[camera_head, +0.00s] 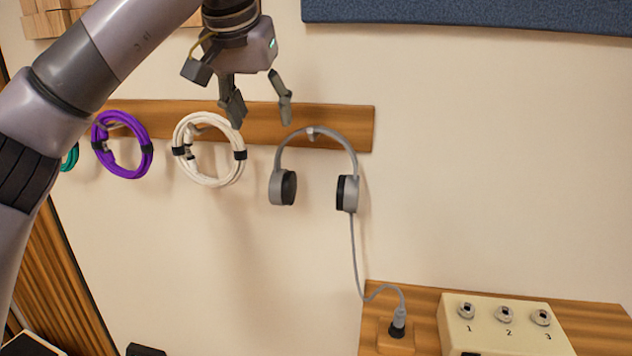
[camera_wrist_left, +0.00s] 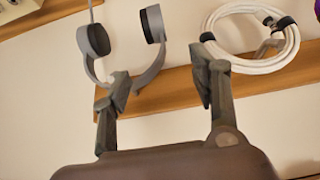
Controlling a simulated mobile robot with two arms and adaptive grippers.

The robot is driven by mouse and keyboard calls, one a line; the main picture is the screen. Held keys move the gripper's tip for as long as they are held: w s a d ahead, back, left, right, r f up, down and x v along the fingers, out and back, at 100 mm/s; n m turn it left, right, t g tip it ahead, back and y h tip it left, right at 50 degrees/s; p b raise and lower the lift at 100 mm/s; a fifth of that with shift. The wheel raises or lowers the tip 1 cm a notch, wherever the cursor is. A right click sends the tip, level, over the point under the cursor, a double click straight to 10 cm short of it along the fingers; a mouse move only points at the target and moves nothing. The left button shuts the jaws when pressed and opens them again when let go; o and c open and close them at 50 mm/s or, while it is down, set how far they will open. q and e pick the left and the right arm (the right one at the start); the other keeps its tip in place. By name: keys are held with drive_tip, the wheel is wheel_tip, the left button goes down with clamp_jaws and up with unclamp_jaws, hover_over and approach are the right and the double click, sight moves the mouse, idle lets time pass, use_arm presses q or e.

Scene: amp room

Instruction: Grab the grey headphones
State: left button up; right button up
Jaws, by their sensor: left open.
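The grey headphones (camera_head: 317,132) hang by their headband from a peg on the wooden wall rail, with the two ear cups pointing down. A grey cable runs from the right cup down to a plug on the wooden shelf. My left gripper (camera_head: 262,108) is open and empty, above and slightly left of the headband in the head view. In the left wrist view the headphones (camera_wrist_left: 150,75) appear upside down, just beyond the fingertips of my left gripper (camera_wrist_left: 165,85). I see no contact between the fingers and the headband. My right gripper is not in view.
A white coiled cable (camera_head: 208,150) and a purple coiled cable (camera_head: 122,145) hang left of the headphones on the rail (camera_head: 355,125). A cream box (camera_head: 505,335) with numbered sockets sits on the shelf (camera_head: 425,300) at lower right. The wall right of the headphones is clear.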

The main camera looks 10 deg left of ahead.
sight(282, 171)
use_arm(q)
drive_tip(key=p+x, duration=0.2)
drive_tip(key=x, duration=0.8)
drive_tip(key=shift+w+d+f, duration=0.15)
drive_tip(key=shift+w+f, duration=0.05)
drive_tip(key=shift+f, duration=0.15)
drive_tip(key=shift+w+d+f+p, duration=0.1)
drive_tip(key=shift+w+f+p, duration=0.15)
drive_tip(key=shift+f+p, duration=0.2)
drive_tip(key=p+x, duration=0.1)
drive_tip(key=x, duration=0.2)
drive_tip(key=shift+w+d+f+p, duration=0.15)
drive_tip(key=shift+f+p, duration=0.15)
drive_tip(key=shift+w+f, duration=0.2)
drive_tip(key=shift+f, duration=0.2)
drive_tip(key=shift+s, duration=0.1)
drive_tip(key=shift+c, duration=0.7)
drive_tip(key=shift+r, duration=0.1)
clamp_jaws()
